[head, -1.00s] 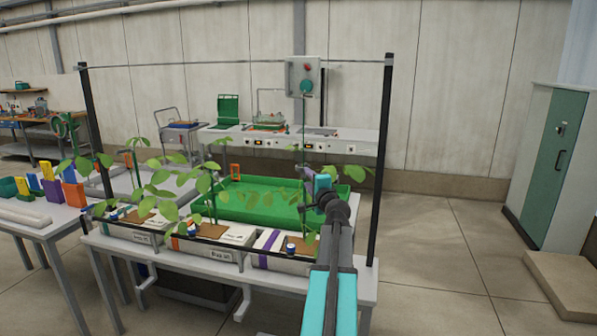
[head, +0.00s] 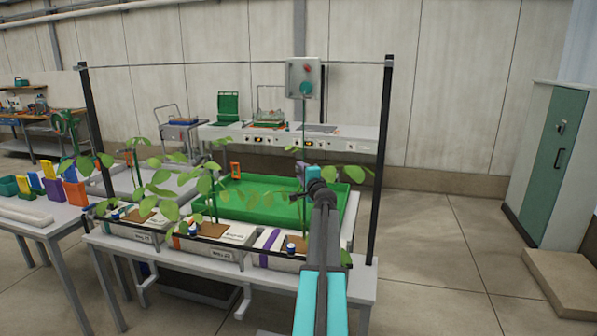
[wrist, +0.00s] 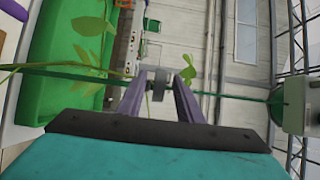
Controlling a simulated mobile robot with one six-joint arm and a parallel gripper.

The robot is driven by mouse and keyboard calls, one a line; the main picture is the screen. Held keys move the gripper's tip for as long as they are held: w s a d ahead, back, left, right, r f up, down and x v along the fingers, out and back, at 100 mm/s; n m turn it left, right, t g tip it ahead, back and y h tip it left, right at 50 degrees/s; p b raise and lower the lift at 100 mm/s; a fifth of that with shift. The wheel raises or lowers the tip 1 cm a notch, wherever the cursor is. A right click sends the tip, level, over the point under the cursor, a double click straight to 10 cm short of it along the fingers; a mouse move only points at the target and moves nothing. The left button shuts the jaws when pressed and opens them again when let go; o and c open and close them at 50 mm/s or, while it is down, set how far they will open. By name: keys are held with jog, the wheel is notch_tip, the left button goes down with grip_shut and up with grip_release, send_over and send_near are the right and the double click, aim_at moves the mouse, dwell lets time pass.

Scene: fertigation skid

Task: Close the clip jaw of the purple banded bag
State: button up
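The purple banded bag (head: 257,261) lies at the right end of the row of bags on the front bench, its purple band (head: 270,240) across the top. A plant rises from it along a thin upright line. My gripper (head: 300,172) is beside this line, above the bag, and partly hidden by my arm in the head view. In the wrist view my gripper (wrist: 159,78) has its two fingers apart, with a small grey piece (wrist: 157,76) showing between them. It may be the clip; I cannot tell its jaw state or whether a finger touches it.
Leafy plants stand in two other bags (head: 215,252) to the left. A green tray (head: 250,208) is behind the bags. Black posts (head: 381,160) carry a top wire (head: 200,65). A grey control box (head: 303,78) shows beyond.

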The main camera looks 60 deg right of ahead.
jog(key=shift+x, duration=0.8)
grip_shut()
jog(key=shift+s+d+f+y+b, duration=0.15)
jog(key=shift+y+b, duration=0.15)
jog(key=shift+b, duration=0.4)
jog(key=n+t+y+b, duration=0.1)
jog(key=n+y+b, duration=0.1)
jog(key=b, duration=0.2)
jog(key=shift+d+t, duration=0.2)
jog(key=shift+t, duration=0.2)
jog(key=shift+s+n+y+b, duration=0.1)
jog(key=shift+n+y+b, duration=0.25)
jog(key=shift+b, duration=0.3)
jog(key=shift+t+y, duration=0.25)
jog(key=shift+t, duration=0.05)
